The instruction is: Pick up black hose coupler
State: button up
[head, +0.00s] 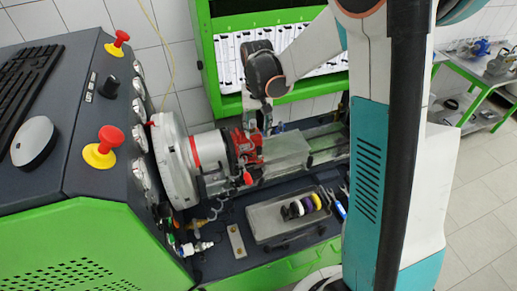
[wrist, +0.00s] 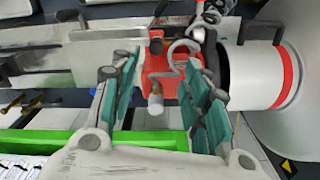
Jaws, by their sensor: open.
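I cannot single out the black hose coupler for certain. In the head view, small dark hose fittings (head: 168,212) hang at the side of the console, beside a white and blue fitting (head: 197,248). My gripper (head: 258,124) is over the red pump part (head: 244,147) on the bench, well to the right of those fittings. In the wrist view, my gripper (wrist: 160,85) is open with nothing held.
A white cylinder with a red band (head: 194,151) adjoins the pump. A grey tray (head: 270,218) with several round coloured pieces lies in front. Red emergency buttons (head: 111,135) stand on the console. A green cabinet (head: 226,103) stands behind the bench.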

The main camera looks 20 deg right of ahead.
send_over(259, 147)
jog(key=f, duration=0.5)
jog(key=shift+a+f, duration=0.25)
jog(key=shift+f, duration=0.1)
jog(key=f, duration=0.2)
jog(key=f+p, duration=0.1)
jog(key=f, duration=0.1)
jog(key=shift+d+f, duration=0.1)
jog(key=shift+d, duration=0.2)
jog(key=shift+s+f, duration=0.1)
jog(key=shift+f, duration=0.4)
grip_shut()
